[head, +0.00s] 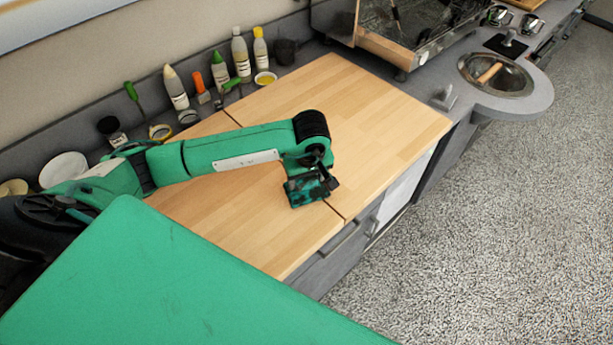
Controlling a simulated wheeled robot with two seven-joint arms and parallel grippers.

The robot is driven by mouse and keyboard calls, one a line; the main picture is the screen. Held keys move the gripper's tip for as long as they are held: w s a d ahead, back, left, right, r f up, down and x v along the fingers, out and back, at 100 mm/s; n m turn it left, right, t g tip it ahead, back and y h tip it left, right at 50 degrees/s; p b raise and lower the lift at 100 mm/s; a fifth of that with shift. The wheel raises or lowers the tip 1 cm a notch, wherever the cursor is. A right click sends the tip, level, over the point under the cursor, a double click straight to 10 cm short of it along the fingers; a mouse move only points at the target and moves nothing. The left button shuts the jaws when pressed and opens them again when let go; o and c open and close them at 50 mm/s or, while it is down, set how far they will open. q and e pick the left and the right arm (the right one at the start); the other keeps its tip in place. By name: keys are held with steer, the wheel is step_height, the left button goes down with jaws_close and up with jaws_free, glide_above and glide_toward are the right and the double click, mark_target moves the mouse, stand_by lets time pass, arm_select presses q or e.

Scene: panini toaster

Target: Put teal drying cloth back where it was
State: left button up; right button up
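My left gripper (312,188) is at the end of the green arm that reaches in from the left. It points down over the front part of the wooden worktop (240,235), near the seam between two boards. Its fingers are small and dark, partly hidden by the wrist, and I cannot tell whether they are open or shut or hold anything. I cannot make out a teal drying cloth anywhere in view. My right gripper is not in view.
Several bottles (241,55) and small bowls (265,79) line the back of the counter. A coffee machine (390,35) stands at the far end. A round sink (495,75) holds a wooden-handled item. The right wooden board (370,110) is clear. Floor lies to the right.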

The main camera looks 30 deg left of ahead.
mark_target(309, 193)
arm_select(q)
steer(key=shift+o, duration=1.3)
steer(key=shift+r, duration=0.15)
step_height(309, 193, up, 12)
steer(key=s+d+b, duration=0.1)
steer(key=b, duration=0.3)
steer(key=shift+d, duration=0.15)
steer(key=shift+s, duration=0.1)
